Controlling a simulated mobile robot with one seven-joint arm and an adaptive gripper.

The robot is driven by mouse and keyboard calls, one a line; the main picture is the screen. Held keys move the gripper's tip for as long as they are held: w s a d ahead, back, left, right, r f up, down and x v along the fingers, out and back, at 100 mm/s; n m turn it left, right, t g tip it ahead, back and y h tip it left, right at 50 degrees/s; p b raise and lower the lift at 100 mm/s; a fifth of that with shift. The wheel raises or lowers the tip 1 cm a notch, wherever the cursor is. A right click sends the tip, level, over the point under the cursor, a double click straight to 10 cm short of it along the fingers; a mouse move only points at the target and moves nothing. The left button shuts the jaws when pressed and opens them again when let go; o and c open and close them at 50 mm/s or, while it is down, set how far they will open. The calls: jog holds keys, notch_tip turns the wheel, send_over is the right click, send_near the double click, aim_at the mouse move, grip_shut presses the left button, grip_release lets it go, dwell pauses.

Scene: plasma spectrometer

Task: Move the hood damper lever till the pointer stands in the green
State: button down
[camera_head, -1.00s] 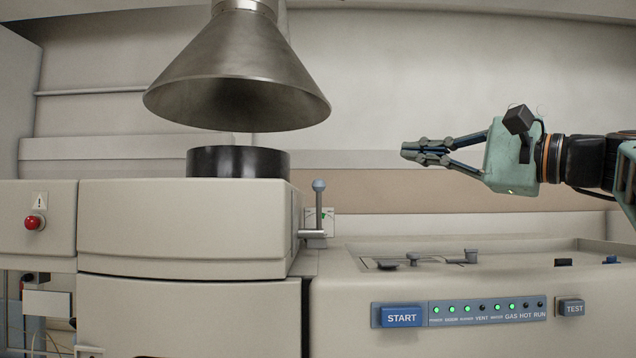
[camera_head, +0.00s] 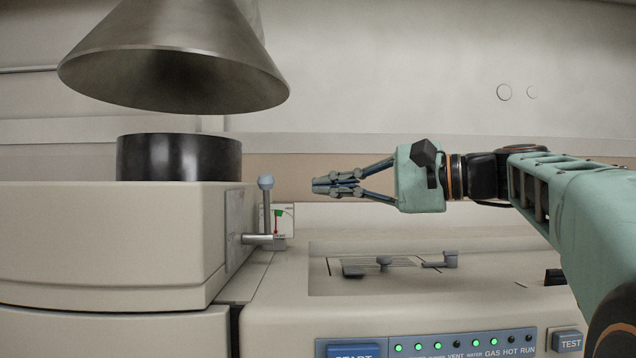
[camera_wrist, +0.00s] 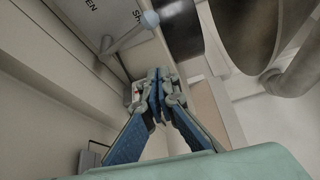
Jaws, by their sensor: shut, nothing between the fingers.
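The hood damper lever (camera_head: 265,207) has a grey-blue ball knob and stands upright from a horizontal shaft on the cabinet's right side. In the wrist view the lever (camera_wrist: 128,38) shows at the upper left. Behind it is a small white gauge (camera_head: 285,221) with a green patch and a red pointer (camera_head: 276,224). The pointer is nearly upright; I cannot tell whether its tip is inside the green. My gripper (camera_head: 316,186) is shut and empty, pointing left, to the right of the knob at about its height, apart from it. Its fingers (camera_wrist: 157,75) partly cover the gauge in the wrist view.
A metal hood cone (camera_head: 175,65) hangs over a black round collar (camera_head: 180,157) on the cabinet at left. Below my gripper is a recessed top with small fittings (camera_head: 384,264). A panel with lit green lamps (camera_head: 437,345) is in front. Space around the knob's right side is clear.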

jog(key=a+p, duration=0.1)
jog(key=a, duration=0.6)
jog(key=shift+a, duration=0.2)
jog(key=shift+s, duration=0.1)
jog(key=s+n+b, duration=0.1)
jog(key=b, duration=0.3)
jog(key=s+f+n+y+b, duration=0.1)
jog(key=n+b, duration=0.1)
jog(key=b, duration=0.3)
jog(key=s+n+y+b, duration=0.1)
jog(key=s+n+b, duration=0.1)
jog(key=b, duration=0.2)
jog(key=shift+f+t+b, duration=0.2)
jog(key=shift+t+b, duration=0.1)
jog(key=shift+t, duration=0.1)
jog(key=shift+a+r, duration=0.1)
